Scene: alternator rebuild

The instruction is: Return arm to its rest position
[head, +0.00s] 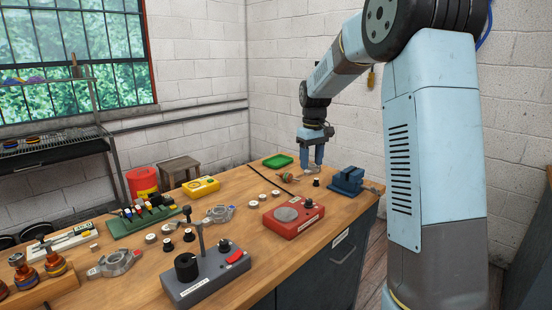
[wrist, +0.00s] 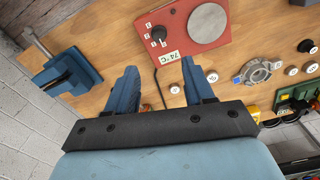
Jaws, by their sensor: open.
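My gripper (head: 312,165) hangs down from my raised arm over the far right part of the wooden bench (head: 240,256) in the head view. Its blue fingers are apart. They also show in the wrist view (wrist: 160,80), with bench wood and a dark rod between them and no object gripped. A small part with an orange end (head: 289,178) lies on the bench just left of the gripper in the head view. In the wrist view the gripper body hides most of what lies behind the fingers.
A blue vise (head: 347,181) stands right of my gripper at the bench edge. A red hot plate (head: 294,216) reading 74°C lies in front. A green tray (head: 278,161) and yellow meter (head: 201,187) are farther left. A grey box with a post (head: 205,278) is nearest.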

